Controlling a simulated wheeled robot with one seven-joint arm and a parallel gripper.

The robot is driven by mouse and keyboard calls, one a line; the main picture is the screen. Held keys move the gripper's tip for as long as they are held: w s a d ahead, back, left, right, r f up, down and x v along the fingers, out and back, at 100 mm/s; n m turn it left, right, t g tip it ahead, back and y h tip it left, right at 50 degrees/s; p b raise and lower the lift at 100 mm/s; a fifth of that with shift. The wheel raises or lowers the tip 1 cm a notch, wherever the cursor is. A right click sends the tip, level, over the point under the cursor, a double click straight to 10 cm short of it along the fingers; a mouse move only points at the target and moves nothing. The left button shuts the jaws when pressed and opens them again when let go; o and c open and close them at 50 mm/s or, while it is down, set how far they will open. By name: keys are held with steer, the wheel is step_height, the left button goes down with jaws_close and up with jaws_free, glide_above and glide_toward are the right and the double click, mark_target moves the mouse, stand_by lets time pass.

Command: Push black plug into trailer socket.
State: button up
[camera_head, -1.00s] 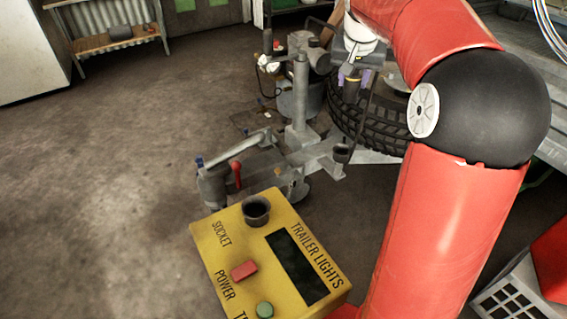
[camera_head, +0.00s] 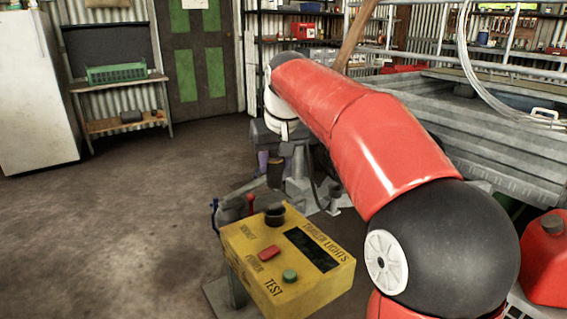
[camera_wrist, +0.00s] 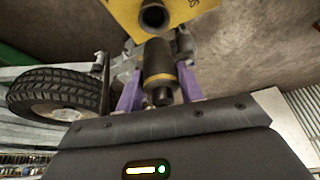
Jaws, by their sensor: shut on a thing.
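The black plug (camera_wrist: 158,62), a dark cylinder with a gold band, sits between the purple fingers of my gripper (camera_wrist: 160,76) in the wrist view. My gripper is shut on it. In the head view the plug (camera_head: 276,173) hangs roughly upright above the dark round trailer socket (camera_head: 274,211), with a gap between them. The socket stands on top of the yellow trailer lights box (camera_head: 245,243). In the wrist view the socket (camera_wrist: 155,17) opens beyond the plug's far end. Exact alignment cannot be told. My arm partly hides the area behind the gripper.
The box carries a red button (camera_head: 269,253), a green button (camera_head: 290,275) and a dark display (camera_head: 312,250). A grey trailer (camera_head: 480,140) stands at right, and its tyre (camera_wrist: 50,95) shows in the wrist view. A red can (camera_head: 545,260) is at far right. The left floor is clear.

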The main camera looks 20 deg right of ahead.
mark_target(277, 177)
steer(key=shift+s+a+f, duration=0.1)
step_height(277, 177, down, 5)
steer(key=b, duration=0.4)
steer(key=shift+r+b, duration=0.2)
steer(key=shift+b, duration=0.2)
steer(key=shift+f+b, duration=0.4)
steer(key=shift+f, duration=0.3)
steer(key=shift+p, duration=0.6)
stand_by(0.8)
steer(key=shift+f+b, duration=1.25)
steer(key=shift+f, duration=0.55)
stand_by(1.1)
steer(key=o, duration=1.6)
steer(key=shift+c, duration=0.2)
